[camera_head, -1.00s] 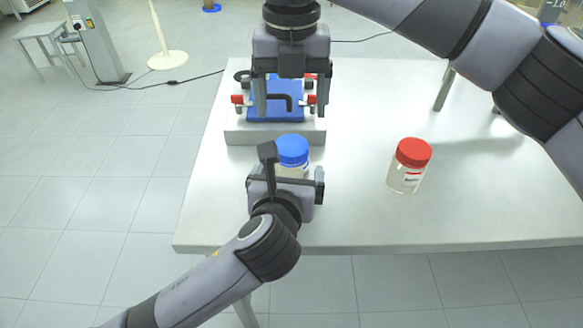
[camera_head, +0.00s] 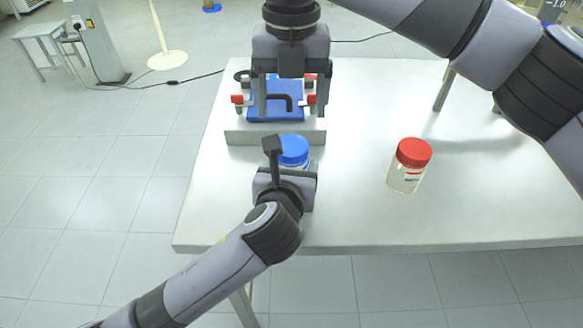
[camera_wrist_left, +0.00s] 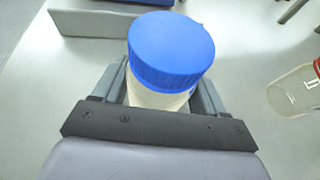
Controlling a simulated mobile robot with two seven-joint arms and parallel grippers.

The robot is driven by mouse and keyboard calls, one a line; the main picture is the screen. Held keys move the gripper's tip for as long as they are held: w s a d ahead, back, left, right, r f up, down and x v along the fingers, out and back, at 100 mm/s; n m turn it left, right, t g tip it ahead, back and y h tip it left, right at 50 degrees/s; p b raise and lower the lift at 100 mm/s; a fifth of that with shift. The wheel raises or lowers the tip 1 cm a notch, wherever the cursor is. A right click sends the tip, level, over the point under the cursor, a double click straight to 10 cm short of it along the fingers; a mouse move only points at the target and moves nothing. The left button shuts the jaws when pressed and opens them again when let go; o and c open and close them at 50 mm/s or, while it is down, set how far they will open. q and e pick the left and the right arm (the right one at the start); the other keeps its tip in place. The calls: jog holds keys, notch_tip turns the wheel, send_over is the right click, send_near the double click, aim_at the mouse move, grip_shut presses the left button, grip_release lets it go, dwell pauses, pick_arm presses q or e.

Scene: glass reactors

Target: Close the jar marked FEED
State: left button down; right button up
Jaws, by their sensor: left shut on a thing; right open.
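A clear jar with a blue lid (camera_head: 293,150) stands on the table, mostly hidden behind my left gripper in the head view. My left gripper (camera_wrist_left: 162,98) is shut on the body of this jar, below the lid (camera_wrist_left: 170,48); the wrist view shows a finger on either side. A second clear jar (camera_head: 405,180) with a red lid stands to the right, apart from both grippers. I cannot read either jar's marking.
The fixture (camera_head: 236,135) has a pale base and red-tipped clamps and stands behind the blue-lidded jar. The white table (camera_head: 480,215) is clear around the red-lidded jar and at the right. Its front edge is near my left arm.

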aim_at(291, 145)
jog(key=shift+f, duration=4)
jog(key=shift+c, duration=0.3)
jog(key=c, duration=1)
